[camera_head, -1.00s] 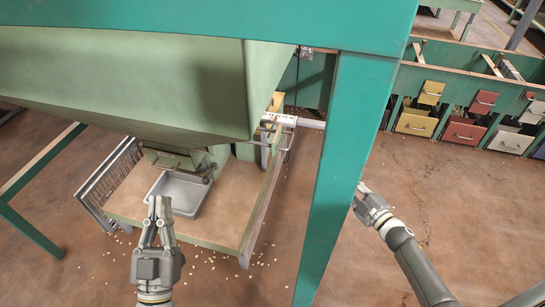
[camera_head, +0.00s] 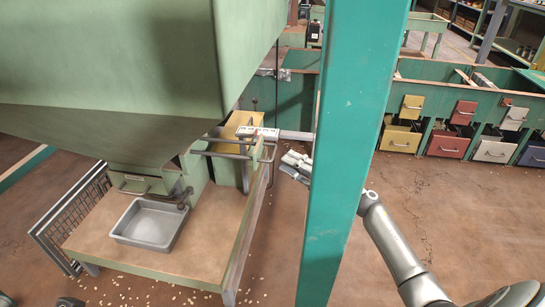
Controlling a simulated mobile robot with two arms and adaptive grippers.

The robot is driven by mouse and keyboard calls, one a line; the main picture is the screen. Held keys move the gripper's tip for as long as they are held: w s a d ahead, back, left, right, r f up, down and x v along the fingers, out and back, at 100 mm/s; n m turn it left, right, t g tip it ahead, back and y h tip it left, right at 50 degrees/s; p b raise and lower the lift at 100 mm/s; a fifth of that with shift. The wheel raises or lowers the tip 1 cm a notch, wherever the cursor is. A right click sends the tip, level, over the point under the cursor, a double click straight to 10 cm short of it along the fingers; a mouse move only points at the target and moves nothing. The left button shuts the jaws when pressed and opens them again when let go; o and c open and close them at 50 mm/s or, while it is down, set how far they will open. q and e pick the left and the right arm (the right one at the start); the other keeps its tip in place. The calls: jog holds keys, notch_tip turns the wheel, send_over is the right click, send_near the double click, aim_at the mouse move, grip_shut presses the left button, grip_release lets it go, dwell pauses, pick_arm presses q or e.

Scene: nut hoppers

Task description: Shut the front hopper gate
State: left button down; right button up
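The big green hopper (camera_head: 110,60) fills the upper left and narrows toward a chute above a work table. A green panel with a handle (camera_head: 136,184) shows low on the chute, behind a grey metal tray (camera_head: 150,224). A pale bar with a red-marked block (camera_head: 258,132) sticks out to the right of the chute. I cannot tell which part is the front gate. My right gripper (camera_head: 281,162) is just below this bar, apart from it, its fingers spread and empty; the green post hides its wrist. Only small dark parts of my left gripper (camera_head: 70,301) show at the bottom edge.
A teal post (camera_head: 340,160) stands in front of my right arm. The table (camera_head: 90,232) has a wire rack (camera_head: 72,222) on its left. Bins with coloured drawers (camera_head: 466,112) line the back right.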

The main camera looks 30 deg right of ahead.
aim_at(273, 153)
jog(key=b+x, duration=0.1)
jog(key=x, duration=0.5)
jog(key=shift+w+a, duration=0.1)
jog(key=shift+w, duration=0.05)
grip_shut()
